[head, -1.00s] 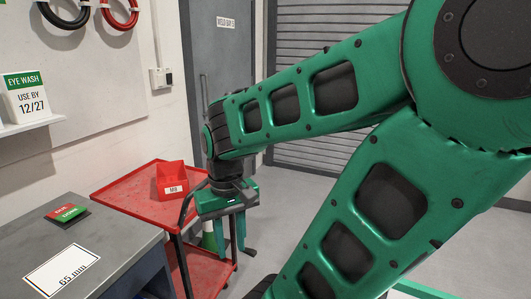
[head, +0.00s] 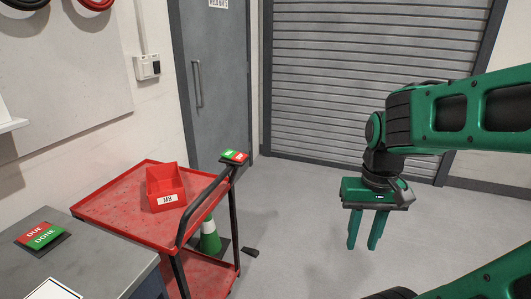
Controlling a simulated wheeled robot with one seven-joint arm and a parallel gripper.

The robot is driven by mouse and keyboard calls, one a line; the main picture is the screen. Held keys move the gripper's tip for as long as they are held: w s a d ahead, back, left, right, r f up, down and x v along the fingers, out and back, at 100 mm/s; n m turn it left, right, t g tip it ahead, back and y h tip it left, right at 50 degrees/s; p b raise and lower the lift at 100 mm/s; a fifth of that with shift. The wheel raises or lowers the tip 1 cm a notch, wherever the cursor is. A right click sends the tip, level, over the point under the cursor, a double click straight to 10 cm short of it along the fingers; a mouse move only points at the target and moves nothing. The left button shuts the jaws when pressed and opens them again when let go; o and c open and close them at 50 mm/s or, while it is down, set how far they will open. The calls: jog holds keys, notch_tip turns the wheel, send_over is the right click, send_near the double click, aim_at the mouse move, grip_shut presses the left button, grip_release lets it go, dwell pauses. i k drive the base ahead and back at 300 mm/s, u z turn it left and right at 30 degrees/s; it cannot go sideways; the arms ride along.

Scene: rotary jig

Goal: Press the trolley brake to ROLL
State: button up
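The red trolley (head: 115,205) stands left of centre beside the grey bench. A small two-part rocker, green on the left and red on the right (head: 234,156), sits on top of the trolley's dark handle post (head: 232,200). Its lettering is too small to read, and I cannot tell which half is pressed down. My gripper (head: 363,246) hangs pointing down, well to the right of the trolley. Its two green fingers are apart with nothing between them.
A red bin (head: 166,188) labelled M8 stands on the trolley. A green and white cone (head: 210,236) is behind the handle, with a dark wedge (head: 250,252) on the floor. The grey bench (head: 105,258) carries a DUE/DONE rocker (head: 42,236). Floor around my gripper is clear.

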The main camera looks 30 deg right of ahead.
aim_at(231, 154)
jog(key=z, duration=0.15)
jog(key=i, duration=1)
jog(key=u, duration=0.1)
